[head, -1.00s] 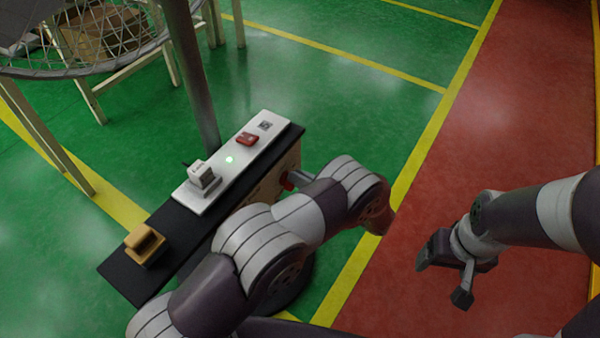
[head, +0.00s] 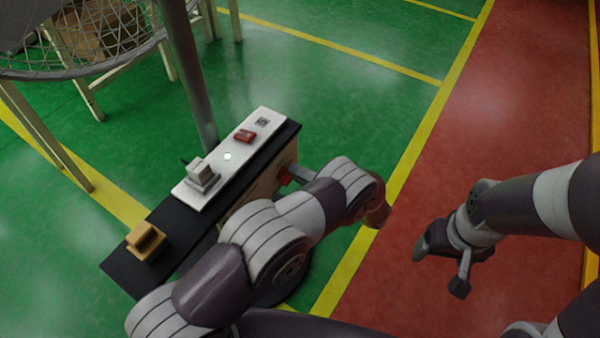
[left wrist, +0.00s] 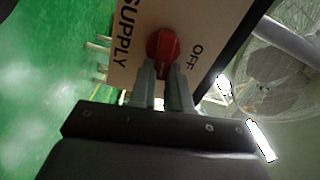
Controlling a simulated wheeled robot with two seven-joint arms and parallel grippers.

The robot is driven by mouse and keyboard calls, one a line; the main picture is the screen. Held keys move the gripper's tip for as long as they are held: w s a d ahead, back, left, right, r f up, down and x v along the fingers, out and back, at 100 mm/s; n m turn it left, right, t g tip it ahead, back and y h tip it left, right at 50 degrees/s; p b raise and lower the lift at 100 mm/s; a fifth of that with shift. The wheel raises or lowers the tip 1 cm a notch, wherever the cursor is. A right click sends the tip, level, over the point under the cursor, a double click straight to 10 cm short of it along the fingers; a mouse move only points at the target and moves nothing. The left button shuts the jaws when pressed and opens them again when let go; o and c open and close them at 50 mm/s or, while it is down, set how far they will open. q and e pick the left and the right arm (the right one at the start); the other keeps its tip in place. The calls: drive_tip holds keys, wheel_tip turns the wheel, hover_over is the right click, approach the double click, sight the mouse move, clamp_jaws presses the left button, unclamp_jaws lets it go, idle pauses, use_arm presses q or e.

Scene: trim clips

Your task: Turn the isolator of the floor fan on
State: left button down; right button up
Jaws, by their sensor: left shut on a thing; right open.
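The isolator is a red rotary knob (left wrist: 162,46) on the pale side panel (left wrist: 200,20) of the control box, with "OFF" and "SUPPLY" printed beside it. In the head view a bit of the red knob (head: 286,176) shows at the box's right side. My left gripper (left wrist: 165,72) is shut on the knob, with one finger on each side of it. In the head view my left arm hides most of that panel. My right gripper (head: 438,268) is open and empty over the red floor, away from the box.
A post (head: 188,75) and the caged fan (head: 90,70) stand behind.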

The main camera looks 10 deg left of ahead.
use_arm(q)
drive_tip(key=shift+f+m, duration=0.15)
drive_tip(key=shift+m, duration=0.65)
drive_tip(key=c, duration=1.1)
unclamp_jaws()
